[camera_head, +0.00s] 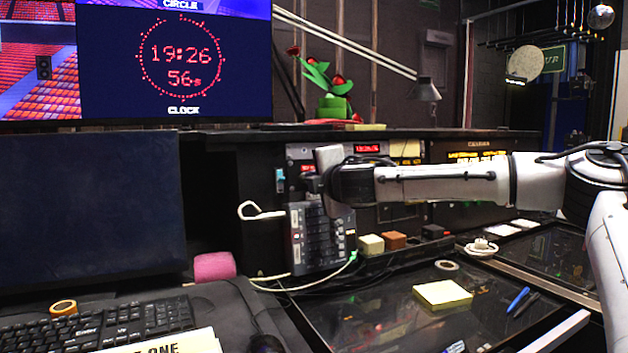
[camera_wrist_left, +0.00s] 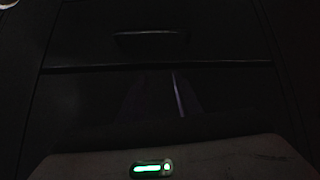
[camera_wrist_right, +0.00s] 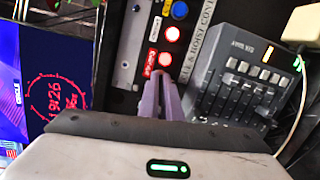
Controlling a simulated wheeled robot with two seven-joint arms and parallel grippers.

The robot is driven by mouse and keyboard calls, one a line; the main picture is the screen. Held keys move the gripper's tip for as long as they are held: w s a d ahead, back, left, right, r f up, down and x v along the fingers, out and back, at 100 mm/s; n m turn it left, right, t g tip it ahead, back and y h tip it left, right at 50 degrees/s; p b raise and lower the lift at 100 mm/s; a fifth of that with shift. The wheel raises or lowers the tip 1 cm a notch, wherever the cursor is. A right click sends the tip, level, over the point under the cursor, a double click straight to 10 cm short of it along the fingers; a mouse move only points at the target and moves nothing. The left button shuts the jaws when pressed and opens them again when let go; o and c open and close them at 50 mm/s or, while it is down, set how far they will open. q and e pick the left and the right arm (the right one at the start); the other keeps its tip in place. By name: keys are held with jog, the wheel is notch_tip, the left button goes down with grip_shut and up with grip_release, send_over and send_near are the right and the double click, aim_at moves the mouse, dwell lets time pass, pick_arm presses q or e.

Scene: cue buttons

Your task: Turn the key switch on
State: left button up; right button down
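I cannot make out a key switch clearly in any view. In the head view my right gripper (camera_head: 312,183) is in front of the panel. My left gripper (camera_wrist_left: 160,95) faces a dark surface in the left wrist view, its fingers barely visible.
A grey slider box (camera_head: 322,240) with a cable sits just below my right gripper. A white hook (camera_head: 262,211) sticks out at left. A monitor (camera_head: 90,215), keyboard (camera_head: 95,325) and yellow notepad (camera_head: 442,294) lie around the desk. Coloured blocks (camera_head: 393,240) stand right of the box.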

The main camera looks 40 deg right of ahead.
jog(key=shift+m, duration=0.9)
jog(key=c, duration=2)
grip_release()
jog(key=shift+s, duration=0.1)
jog(key=v, duration=1)
jog(key=shift+a+r, duration=0.1)
jog(key=shift+r, duration=0.05)
